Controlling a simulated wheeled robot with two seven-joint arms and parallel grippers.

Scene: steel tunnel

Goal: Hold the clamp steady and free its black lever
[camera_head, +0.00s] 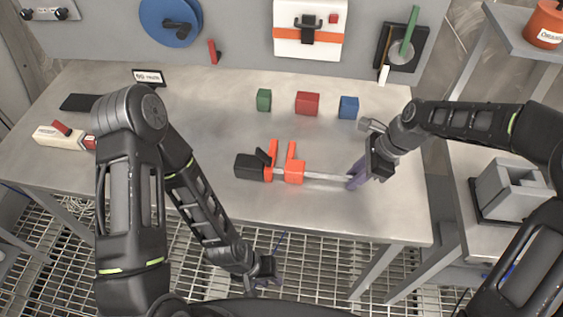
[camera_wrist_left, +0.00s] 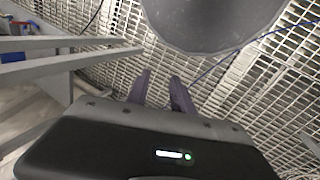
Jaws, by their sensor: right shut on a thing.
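The clamp (camera_head: 292,172) lies on the steel table in the head view, with two orange jaws pointing to the back and a bare metal bar running right. Its black handle is at the left end, with the small black lever (camera_head: 263,156) beside the orange jaw. My right gripper (camera_head: 354,180) is shut on the bar's right end. My left gripper (camera_head: 264,280) is low in front of the table edge, over the floor grating, well away from the clamp. Its two fingers stand apart and empty in the left wrist view (camera_wrist_left: 160,88).
Green (camera_head: 263,100), red (camera_head: 307,103) and blue (camera_head: 348,107) blocks stand in a row behind the clamp. A white and red device (camera_head: 58,138) lies at the table's left. A panel with fittings rises at the back.

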